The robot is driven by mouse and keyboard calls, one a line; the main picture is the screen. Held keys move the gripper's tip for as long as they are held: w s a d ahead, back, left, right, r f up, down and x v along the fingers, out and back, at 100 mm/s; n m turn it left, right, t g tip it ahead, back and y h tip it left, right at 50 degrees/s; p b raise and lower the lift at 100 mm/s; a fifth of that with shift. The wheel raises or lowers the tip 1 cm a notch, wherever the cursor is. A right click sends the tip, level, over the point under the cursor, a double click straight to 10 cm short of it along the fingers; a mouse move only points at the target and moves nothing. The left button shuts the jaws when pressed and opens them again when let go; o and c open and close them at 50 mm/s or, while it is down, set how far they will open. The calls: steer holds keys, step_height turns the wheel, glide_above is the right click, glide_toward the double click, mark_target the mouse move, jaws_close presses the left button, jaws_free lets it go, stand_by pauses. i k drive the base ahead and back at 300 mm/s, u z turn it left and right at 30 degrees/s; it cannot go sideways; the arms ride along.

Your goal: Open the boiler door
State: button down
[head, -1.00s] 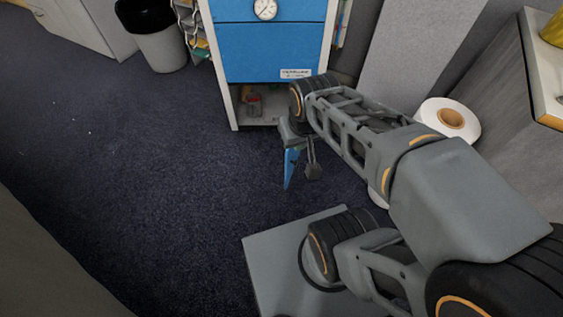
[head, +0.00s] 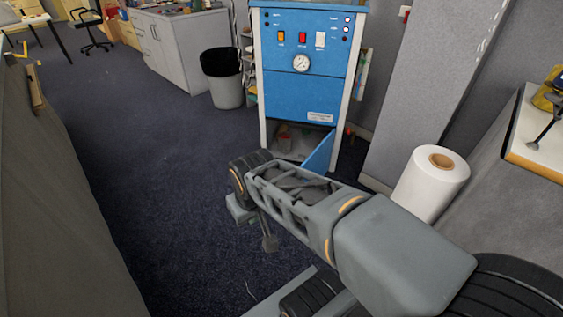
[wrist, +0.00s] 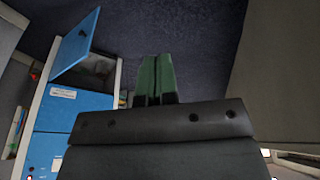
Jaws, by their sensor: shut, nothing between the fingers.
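The boiler (head: 305,90) is a tall blue-fronted cabinet with white side edges, switches and a round gauge. Its low blue door (head: 320,152) stands swung out toward the right, leaving the dark compartment (head: 290,142) partly uncovered. In the wrist view the boiler (wrist: 75,115) is at the left, rotated, with its door (wrist: 76,44) standing out from it. My gripper's green fingers (wrist: 155,76) are pressed together and empty, apart from the door. In the head view my arm hides most of the gripper, in front of the boiler.
A white roll (head: 431,185) stands right of my arm, near a grey panel and a worktop (head: 540,140). A waste bin (head: 225,85) and a cabinet (head: 185,45) stand left of the boiler. The dark carpet at left is clear.

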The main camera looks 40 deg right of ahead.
mark_target(318, 162)
steer(key=u, duration=0.05)
steer(key=i, duration=1.3)
steer(key=z, duration=0.3)
